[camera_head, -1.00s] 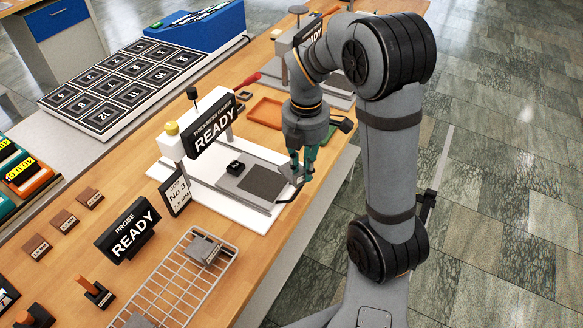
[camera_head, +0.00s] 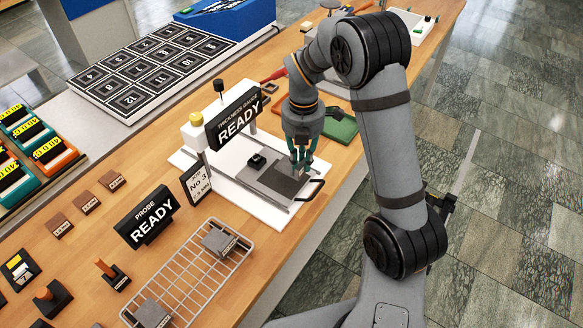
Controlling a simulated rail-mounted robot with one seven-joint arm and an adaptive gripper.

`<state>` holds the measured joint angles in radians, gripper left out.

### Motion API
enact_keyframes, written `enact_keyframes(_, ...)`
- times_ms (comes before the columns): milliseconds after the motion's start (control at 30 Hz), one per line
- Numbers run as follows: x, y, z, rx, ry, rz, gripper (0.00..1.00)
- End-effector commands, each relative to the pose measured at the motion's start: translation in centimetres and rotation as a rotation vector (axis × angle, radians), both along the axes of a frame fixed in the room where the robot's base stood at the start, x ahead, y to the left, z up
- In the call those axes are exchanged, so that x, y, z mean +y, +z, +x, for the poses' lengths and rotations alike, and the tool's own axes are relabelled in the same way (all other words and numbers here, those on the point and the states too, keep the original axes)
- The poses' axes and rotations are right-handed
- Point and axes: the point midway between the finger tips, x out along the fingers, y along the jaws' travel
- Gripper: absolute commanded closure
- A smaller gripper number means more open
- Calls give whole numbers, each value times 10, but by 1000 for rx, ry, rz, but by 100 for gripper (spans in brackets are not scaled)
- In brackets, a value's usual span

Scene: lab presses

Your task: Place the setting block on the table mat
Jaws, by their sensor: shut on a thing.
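My gripper (camera_head: 301,168) points down over the right part of the thickness gauge's slide table. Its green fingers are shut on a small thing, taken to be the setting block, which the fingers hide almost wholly. The dark square mat (camera_head: 274,184) lies on the grey table plate (camera_head: 243,181), just left of and below the fingertips. I cannot tell whether the held thing touches the mat. A small black piece (camera_head: 257,160) sits at the plate's left rear.
The gauge's READY sign (camera_head: 237,122) stands behind and left of the table. A wire rack (camera_head: 187,268) with grey blocks is in front, near the probe sign (camera_head: 146,216). A green tray (camera_head: 341,125) lies behind my gripper. The bench's right edge is close.

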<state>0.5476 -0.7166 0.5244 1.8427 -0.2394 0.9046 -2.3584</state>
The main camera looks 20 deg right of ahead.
Motion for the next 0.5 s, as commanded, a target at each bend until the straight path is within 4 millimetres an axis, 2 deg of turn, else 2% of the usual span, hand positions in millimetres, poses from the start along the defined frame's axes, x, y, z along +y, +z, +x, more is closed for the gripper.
enact_keyframes(100, 14, -9, 11, 1, -1, 0, 100)
enact_keyframes(200, 20, -14, 17, 0, -3, 0, 100)
enact_keyframes(333, 21, -23, 18, 2, -2, -1, 100)
enact_keyframes(500, 21, -48, 17, 3, -3, -1, 100)
